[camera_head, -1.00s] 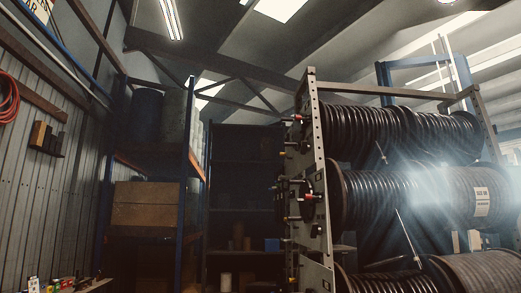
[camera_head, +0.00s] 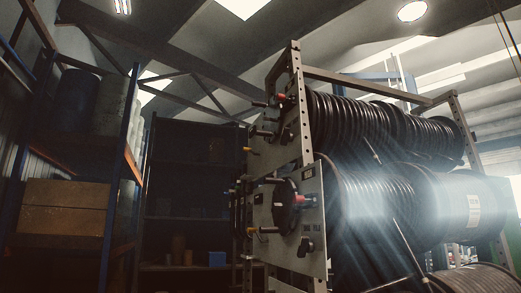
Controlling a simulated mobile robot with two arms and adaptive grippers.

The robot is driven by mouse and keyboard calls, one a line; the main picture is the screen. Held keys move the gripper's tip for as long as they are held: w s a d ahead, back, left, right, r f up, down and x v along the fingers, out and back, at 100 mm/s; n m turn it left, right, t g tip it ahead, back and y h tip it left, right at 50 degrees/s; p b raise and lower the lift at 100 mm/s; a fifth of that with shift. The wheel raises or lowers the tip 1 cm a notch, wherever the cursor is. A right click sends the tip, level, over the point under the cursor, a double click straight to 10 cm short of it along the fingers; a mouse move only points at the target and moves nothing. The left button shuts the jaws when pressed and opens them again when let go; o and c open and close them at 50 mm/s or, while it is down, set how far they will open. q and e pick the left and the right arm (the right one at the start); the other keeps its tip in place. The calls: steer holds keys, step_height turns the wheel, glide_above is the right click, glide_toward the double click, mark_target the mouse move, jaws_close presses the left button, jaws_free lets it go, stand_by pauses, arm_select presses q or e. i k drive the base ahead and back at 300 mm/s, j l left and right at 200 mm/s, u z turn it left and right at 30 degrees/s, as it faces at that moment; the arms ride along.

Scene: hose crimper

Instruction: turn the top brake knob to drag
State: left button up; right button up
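The hose reel rack (camera_head: 297,75) stands right of centre with stacked reels of black hose. Its upper side plate (camera_head: 292,148) is seen at a steep angle. On it are a red-tipped handle (camera_head: 281,97), dark levers and a yellow-tipped pin (camera_head: 251,151). A dark knob (camera_head: 286,135) sits low on this plate and may be the top brake knob; its setting and labels cannot be read. The middle plate (camera_head: 314,225) carries a similar dark knob (camera_head: 305,246), a red handle (camera_head: 307,201) and a yellow-tipped pin (camera_head: 252,231). Neither gripper is in view.
The top hose reel (camera_head: 370,125) and middle reel (camera_head: 390,205) extend right from the plates. Blue-framed shelving (camera_head: 118,160) with boxes (camera_head: 65,205) stands at left. A dark shelf unit (camera_head: 190,180) is behind. Open space shows before the rack's left side.

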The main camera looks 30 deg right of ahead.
mark_target(287, 136)
steer(key=i, duration=2.45)
steer(key=i+z, duration=0.45)
steer(key=i+j+z, duration=0.2)
steer(key=z, duration=0.25)
steer(key=i+j+z, duration=0.25)
steer(key=z, duration=0.2)
steer(key=i+j, duration=0.05)
